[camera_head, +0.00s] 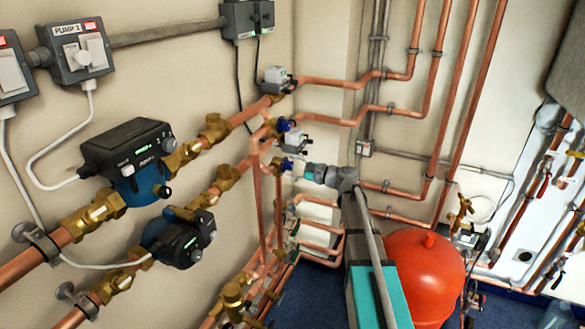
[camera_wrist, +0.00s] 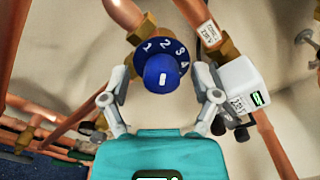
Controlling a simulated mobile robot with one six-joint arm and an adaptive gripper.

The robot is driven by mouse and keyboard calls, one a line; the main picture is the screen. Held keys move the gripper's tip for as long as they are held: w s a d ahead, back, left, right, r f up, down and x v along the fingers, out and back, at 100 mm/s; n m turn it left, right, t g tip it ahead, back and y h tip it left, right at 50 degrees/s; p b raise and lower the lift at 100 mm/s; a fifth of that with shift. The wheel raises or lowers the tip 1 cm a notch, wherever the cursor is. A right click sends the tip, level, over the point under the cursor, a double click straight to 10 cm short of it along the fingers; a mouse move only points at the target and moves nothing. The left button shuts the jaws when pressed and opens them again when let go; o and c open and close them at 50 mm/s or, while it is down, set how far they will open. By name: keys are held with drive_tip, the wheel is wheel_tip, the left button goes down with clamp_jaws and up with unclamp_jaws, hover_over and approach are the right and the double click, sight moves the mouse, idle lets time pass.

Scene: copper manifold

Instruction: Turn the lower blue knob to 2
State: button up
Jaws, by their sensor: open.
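The lower blue knob (camera_head: 287,164) sits on the copper manifold in the head view, just left of my gripper's tip (camera_head: 303,170). In the wrist view the blue knob (camera_wrist: 160,70) stands in front of a dark blue dial (camera_wrist: 150,57) with white numbers 1, 2, 3 and 4 along its upper and right edge. A short white mark shows on the knob's face; I cannot tell exactly which number it lines up with. My gripper (camera_wrist: 162,82) is open, with one finger left and one right of the knob. Whether they touch it is unclear.
The upper blue knob (camera_head: 285,124) is just above, with a white box (camera_head: 294,138) between the two. A white labelled box (camera_wrist: 238,87) sits close to my right finger in the wrist view. Copper pipes (camera_wrist: 275,140) run around the knob. A red tank (camera_head: 425,275) stands right of my arm.

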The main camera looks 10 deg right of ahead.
drive_tip(key=shift+s+d, duration=0.1)
drive_tip(key=shift+d, duration=0.05)
drive_tip(key=v, duration=1.1)
drive_tip(key=shift+s+d, duration=0.2)
idle(0.4)
drive_tip(key=s+a+f+n+g+h, duration=0.9)
drive_tip(key=s+a+f, duration=0.3)
drive_tip(key=s+f, duration=0.3)
drive_tip(key=s+d+f+n+g+h, duration=0.2)
drive_tip(key=s+f+n+h, duration=0.2)
drive_tip(key=s+n+h, duration=0.15)
wheel_tip(320, 180, up, 16)
drive_tip(key=s+p, duration=0.1)
drive_tip(key=p, duration=1.5)
drive_tip(key=shift+d+r, duration=0.15)
drive_tip(key=shift+d, duration=0.1)
drive_tip(key=shift+n, duration=0.25)
